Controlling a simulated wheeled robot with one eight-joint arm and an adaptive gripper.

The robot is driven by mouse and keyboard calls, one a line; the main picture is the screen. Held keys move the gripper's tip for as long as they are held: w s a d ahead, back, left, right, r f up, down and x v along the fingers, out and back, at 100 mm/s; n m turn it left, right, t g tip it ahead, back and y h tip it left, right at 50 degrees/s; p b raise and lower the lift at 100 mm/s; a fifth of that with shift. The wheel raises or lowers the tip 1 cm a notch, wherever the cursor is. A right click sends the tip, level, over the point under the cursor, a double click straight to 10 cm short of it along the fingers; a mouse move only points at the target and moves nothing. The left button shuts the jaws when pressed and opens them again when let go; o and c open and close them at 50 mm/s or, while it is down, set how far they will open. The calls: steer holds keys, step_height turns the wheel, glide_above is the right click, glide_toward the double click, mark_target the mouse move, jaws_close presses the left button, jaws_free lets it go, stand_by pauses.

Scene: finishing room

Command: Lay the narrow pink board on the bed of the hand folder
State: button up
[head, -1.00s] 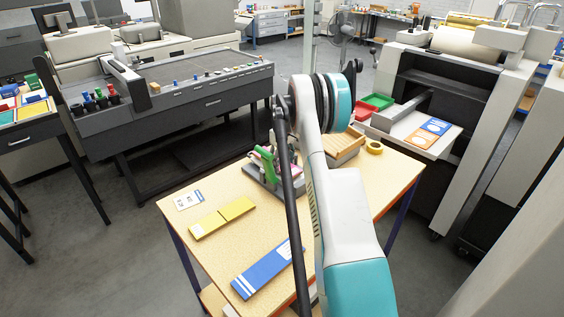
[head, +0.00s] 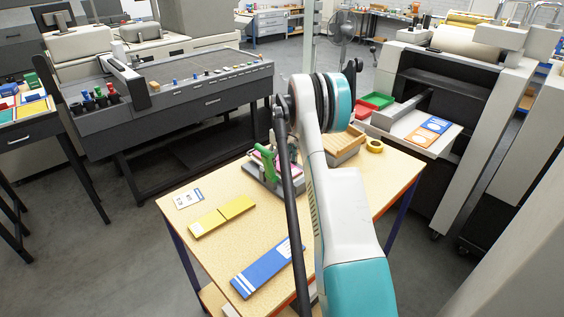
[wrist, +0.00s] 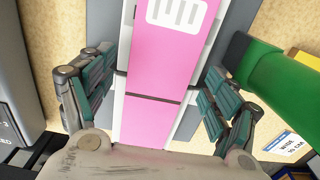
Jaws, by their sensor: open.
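The narrow pink board (wrist: 160,60) has a white printed panel and a crosswise crease. In the wrist view it lies lengthwise over the grey bed of the hand folder (wrist: 112,20), seemingly flat on it; any small gap underneath is hard to judge. My gripper (wrist: 157,72) is open, with one finger on each side of the board and clear of its edges. The folder's green handle (wrist: 275,85) is to the right. In the head view the hand folder (head: 266,170) stands on the table, with a bit of pink behind its handle; my arm hides my gripper.
The table (head: 190,245) also carries a white card (head: 188,198), a yellow board (head: 222,216), a blue board (head: 262,272), a wooden block (head: 345,143) and a tape roll (head: 375,146). The green handle stands close to my right finger. The table's front left is partly clear.

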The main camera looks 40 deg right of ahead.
step_height(320, 180, up, 12)
stand_by(0.6)
stand_by(0.5)
